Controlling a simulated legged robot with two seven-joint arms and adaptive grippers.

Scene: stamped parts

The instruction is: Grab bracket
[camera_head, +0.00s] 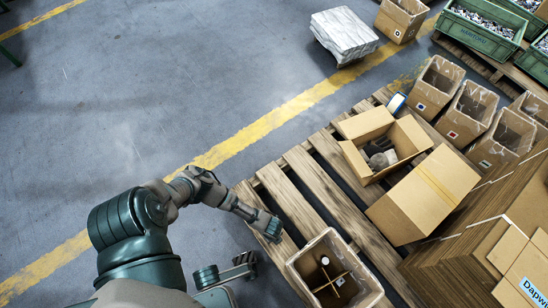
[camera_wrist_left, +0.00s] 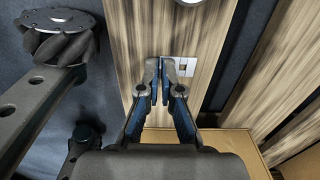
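My left gripper (camera_head: 268,229) reaches in from the lower left over the near-left edge of the pallet in the head view. In the left wrist view my left gripper (camera_wrist_left: 159,65) points at a wooden plank; its fingertips are together, with nothing clearly seen between them. A small pale square piece (camera_wrist_left: 184,67) shows on the plank just right of the fingertips; I cannot tell whether it is a bracket. I cannot make out a bracket surely in either view. Dark grey items (camera_head: 379,153) lie in an open carton. My right gripper is not in view.
The wooden pallet (camera_head: 330,169) carries a cardboard box with dividers (camera_head: 294,266), the open carton (camera_head: 362,124), a closed carton (camera_head: 430,190) and stacked flat cardboard (camera_head: 455,265). Several bag-lined boxes stand at right. The grey floor (camera_head: 150,90) at left is mostly clear.

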